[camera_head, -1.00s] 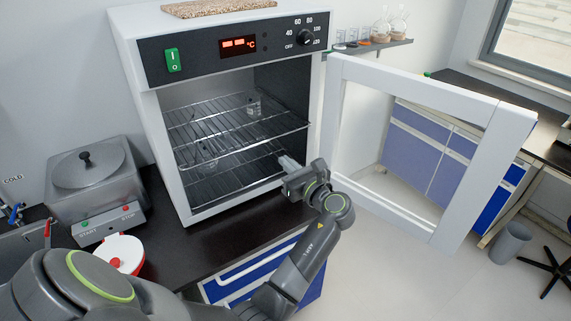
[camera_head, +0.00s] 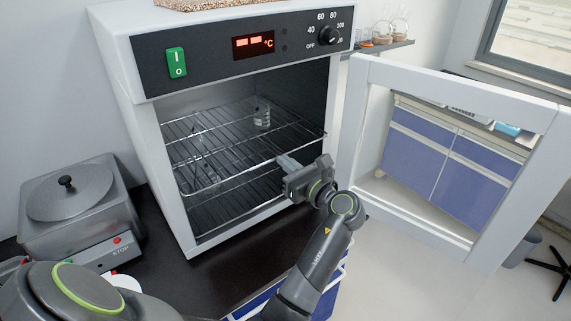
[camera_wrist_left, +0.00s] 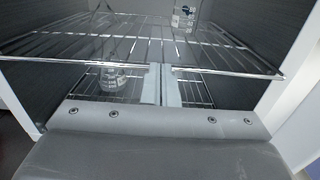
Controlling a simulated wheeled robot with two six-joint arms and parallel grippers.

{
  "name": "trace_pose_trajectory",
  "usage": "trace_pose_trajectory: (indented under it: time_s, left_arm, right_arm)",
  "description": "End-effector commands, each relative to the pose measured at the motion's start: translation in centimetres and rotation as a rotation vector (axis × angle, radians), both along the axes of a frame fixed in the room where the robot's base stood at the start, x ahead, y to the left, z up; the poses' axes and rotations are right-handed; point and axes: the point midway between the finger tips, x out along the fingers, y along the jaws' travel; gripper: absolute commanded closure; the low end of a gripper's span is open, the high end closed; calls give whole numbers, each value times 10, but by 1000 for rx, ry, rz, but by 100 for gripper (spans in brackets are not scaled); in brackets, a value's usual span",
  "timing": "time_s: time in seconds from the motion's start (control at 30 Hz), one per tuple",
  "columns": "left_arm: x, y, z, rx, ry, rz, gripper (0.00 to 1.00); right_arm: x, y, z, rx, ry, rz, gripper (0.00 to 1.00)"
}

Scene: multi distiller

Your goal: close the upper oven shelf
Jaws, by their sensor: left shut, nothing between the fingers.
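The upper oven shelf (camera_head: 225,150) is a wire rack inside the open oven; its front rail also crosses the wrist view (camera_wrist_left: 225,72). The rack appears to stick out slightly at the front, though how far I cannot tell. My left gripper (camera_head: 284,160) is shut and empty at the front right of the oven opening, close to that rail. In the wrist view its two pale fingers (camera_wrist_left: 161,85) lie together, just under or at the rail; contact is unclear. A small glass vessel (camera_head: 262,116) stands on the upper shelf. My right gripper is not in view.
The oven door (camera_head: 355,130) stands wide open on the right, near my left forearm. A lower wire shelf (camera_head: 215,208) holds another glass vessel (camera_wrist_left: 112,80). A grey lidded bath (camera_head: 75,215) stands left of the oven. The black worktop (camera_head: 215,275) is clear in front.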

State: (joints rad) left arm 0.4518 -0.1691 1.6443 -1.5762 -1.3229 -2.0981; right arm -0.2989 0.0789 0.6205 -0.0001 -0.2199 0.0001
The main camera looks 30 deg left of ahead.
Motion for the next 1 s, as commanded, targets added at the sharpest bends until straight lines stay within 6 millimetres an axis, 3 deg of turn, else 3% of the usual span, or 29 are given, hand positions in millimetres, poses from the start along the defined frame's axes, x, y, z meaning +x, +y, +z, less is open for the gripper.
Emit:
trace_pose_trajectory:
  time_s: [0.27,0.6,1.0]
  left_arm:
    - [1,3,2,2,0,0,100]
    - [17,41,3,4,0,0,100]
    - [19,45,3,6,-5,-1,100]
  right_arm:
    - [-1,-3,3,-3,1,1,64]
    - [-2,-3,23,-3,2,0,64]
    - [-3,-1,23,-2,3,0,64]
